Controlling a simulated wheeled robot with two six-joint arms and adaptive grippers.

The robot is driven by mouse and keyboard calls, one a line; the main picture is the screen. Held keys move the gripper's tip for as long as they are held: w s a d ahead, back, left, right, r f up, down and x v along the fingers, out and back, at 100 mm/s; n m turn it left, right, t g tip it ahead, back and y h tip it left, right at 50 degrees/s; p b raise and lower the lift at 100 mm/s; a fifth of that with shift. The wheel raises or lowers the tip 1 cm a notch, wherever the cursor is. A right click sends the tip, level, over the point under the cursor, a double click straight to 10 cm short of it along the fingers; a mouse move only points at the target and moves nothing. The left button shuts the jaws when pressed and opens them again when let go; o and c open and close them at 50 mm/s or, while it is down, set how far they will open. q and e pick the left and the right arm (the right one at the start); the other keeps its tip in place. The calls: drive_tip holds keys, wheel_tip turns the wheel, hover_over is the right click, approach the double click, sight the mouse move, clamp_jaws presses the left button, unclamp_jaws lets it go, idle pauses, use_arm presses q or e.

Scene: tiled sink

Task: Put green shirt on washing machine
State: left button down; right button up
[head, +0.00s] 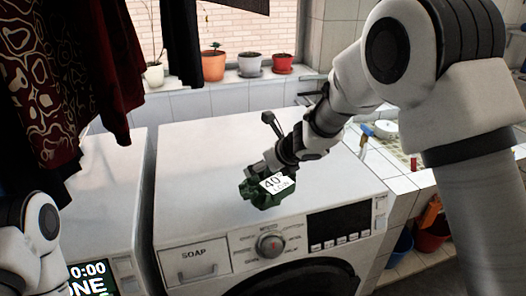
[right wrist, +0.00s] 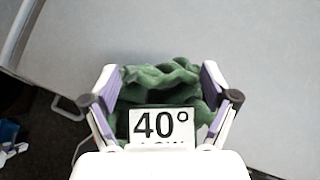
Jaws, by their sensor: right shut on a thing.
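The green shirt (head: 262,195) is a crumpled bundle with a white "40°" label, at the top of the washing machine (head: 210,160) near its front edge. My right gripper (head: 264,178) is shut on the green shirt. In the right wrist view the shirt (right wrist: 160,80) sits between the two fingers of the right gripper (right wrist: 160,110), with the label facing the camera. Whether the shirt touches the machine's top is hard to tell. My left arm shows at the lower left of the head view, but its gripper is out of the picture.
A second white machine (head: 105,190) with a lit display stands at the left. Dark patterned clothes (head: 75,70) hang above it. Potted plants (head: 213,65) line the window sill. A tiled counter (head: 400,165) is at the right, with buckets (head: 432,232) below. The washing machine's top is otherwise clear.

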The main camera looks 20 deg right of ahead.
drive_tip(key=w+f, duration=0.1)
drive_tip(key=w+d+f+p, duration=0.1)
drive_tip(key=w, duration=0.1)
drive_tip(key=w+d+f+p, duration=0.1)
drive_tip(key=w, duration=0.1)
drive_tip(key=shift+w+d+f, duration=0.15)
drive_tip(key=shift+w+d, duration=0.05)
drive_tip(key=shift+d, duration=0.05)
drive_tip(key=shift+f, duration=0.4)
drive_tip(key=shift+w+f, duration=0.2)
drive_tip(key=shift+w, duration=0.15)
drive_tip(key=o, duration=1.1)
drive_tip(key=shift+s+r, duration=0.15)
drive_tip(key=shift+s, duration=0.1)
drive_tip(key=shift+s+d+r, duration=0.1)
drive_tip(key=shift+r, duration=0.1)
drive_tip(key=b+v, duration=0.1)
drive_tip(key=v, duration=1)
drive_tip(key=shift+s+d+r, duration=0.1)
drive_tip(key=shift+s+r, duration=0.05)
use_arm(q)
drive_tip(key=shift+w+a+r, duration=0.1)
drive_tip(key=shift+w+r, duration=0.05)
drive_tip(key=shift+r, duration=0.4)
drive_tip(key=shift+w+r, duration=0.15)
drive_tip(key=shift+r, duration=0.4)
